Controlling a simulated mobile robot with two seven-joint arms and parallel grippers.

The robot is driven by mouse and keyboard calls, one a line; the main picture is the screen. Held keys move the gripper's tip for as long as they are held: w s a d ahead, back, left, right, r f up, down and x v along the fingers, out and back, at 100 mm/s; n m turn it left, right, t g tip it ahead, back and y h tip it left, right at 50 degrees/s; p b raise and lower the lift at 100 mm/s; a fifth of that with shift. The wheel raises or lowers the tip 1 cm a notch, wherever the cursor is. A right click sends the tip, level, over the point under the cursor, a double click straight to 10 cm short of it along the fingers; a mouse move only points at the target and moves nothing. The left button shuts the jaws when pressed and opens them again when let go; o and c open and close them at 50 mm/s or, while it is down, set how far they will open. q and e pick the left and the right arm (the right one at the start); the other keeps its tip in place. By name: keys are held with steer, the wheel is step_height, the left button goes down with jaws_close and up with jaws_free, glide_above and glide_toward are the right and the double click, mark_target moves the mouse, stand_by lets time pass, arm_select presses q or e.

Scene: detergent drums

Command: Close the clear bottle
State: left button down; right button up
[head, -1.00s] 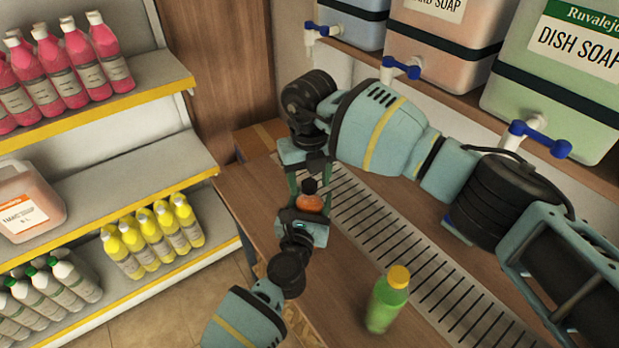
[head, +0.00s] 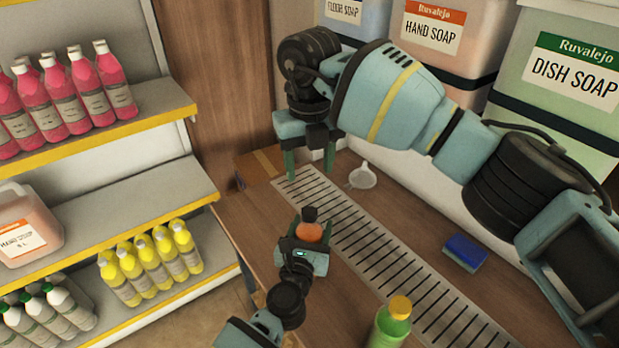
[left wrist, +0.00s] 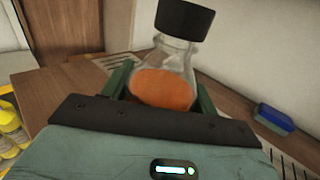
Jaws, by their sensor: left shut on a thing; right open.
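The clear bottle (head: 309,232) holds orange liquid and stands upright. It also shows large in the left wrist view (left wrist: 165,87). A black cap (left wrist: 185,18) sits on its neck; whether it is fully tightened I cannot tell. My left gripper (head: 308,240) is shut around the bottle's body, with its green fingers on either side in the left wrist view (left wrist: 160,90). My right gripper (head: 310,165) is open and empty, fingers pointing down, behind and above the bottle, apart from the cap.
A green bottle with a yellow cap (head: 391,325) stands on the wooden counter in front. A white funnel (head: 362,177) and a blue sponge (head: 465,253) lie by the slotted drain grate (head: 350,235). Large soap drums (head: 560,80) line the right; shelves of bottles (head: 150,262) stand left.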

steer(key=shift+r, duration=0.3)
arm_select(q)
steer(key=shift+c, duration=1.8)
jaws_free()
steer(key=shift+s, duration=0.15)
steer(key=v, duration=0.7)
steer(key=shift+s+p, duration=0.25)
steer(key=shift+p, duration=0.15)
arm_select(e)
steer(key=shift+s+r, duration=0.1)
steer(key=shift+r, duration=1)
arm_select(q)
steer(key=shift+s+a+f, duration=0.1)
arm_select(e)
steer(key=shift+f, duration=0.1)
